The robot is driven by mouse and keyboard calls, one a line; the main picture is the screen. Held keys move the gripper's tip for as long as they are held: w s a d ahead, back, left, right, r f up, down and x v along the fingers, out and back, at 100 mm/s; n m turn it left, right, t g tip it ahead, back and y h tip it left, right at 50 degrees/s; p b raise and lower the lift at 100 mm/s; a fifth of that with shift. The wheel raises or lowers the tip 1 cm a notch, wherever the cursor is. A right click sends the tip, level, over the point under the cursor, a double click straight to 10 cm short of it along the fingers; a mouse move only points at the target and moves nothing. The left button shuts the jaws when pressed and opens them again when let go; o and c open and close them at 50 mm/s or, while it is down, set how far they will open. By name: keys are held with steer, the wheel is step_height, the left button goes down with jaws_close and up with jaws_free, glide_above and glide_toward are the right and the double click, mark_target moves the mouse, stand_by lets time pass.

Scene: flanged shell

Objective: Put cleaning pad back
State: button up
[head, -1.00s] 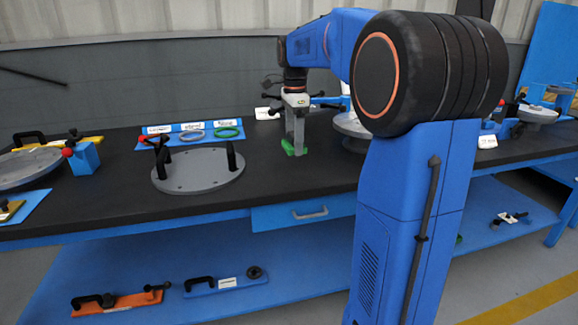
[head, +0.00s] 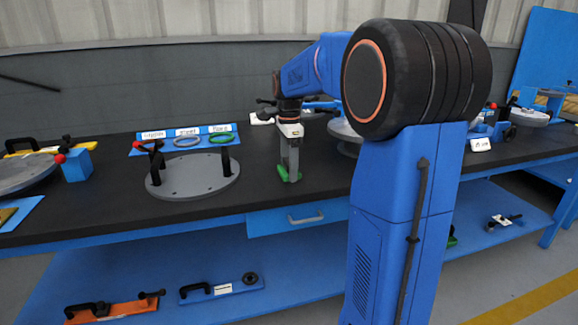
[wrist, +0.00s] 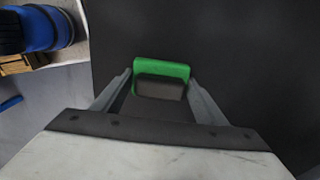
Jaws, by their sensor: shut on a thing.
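The cleaning pad (head: 283,173) is a small green block at the lower end of my gripper (head: 290,170), over the black bench top. In the wrist view the green pad (wrist: 162,69) with a dark grey part sits between the two grey fingers of my gripper (wrist: 160,88). The fingers are shut on it. I cannot tell whether the pad touches the bench top.
A grey flanged lid (head: 195,176) with black handles lies left of the gripper. Behind it is a blue tray (head: 143,151) with several rings. A round grey part (head: 345,130) stands to the right, partly behind my arm. Bare bench top (head: 260,195) lies in front.

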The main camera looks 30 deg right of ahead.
steer(key=o, duration=1.2)
step_height(320, 180, up, 12)
steer(key=s+a+f+n+t, duration=0.1)
steer(key=s+a+f+n, duration=0.4)
steer(key=s, duration=0.5)
steer(key=s+a+f+n+t, duration=0.2)
steer(key=s+a+f+n, duration=0.3)
steer(key=s+f+n, duration=0.3)
steer(key=s+a+f+n+t, duration=0.1)
steer(key=s+a+f+n, duration=0.4)
steer(key=s+n, duration=0.3)
steer(key=s+f, duration=0.1)
steer(key=s, duration=0.3)
steer(key=shift+a+f+t, duration=0.3)
steer(key=shift+a+t, duration=0.1)
steer(key=shift+s, duration=0.1)
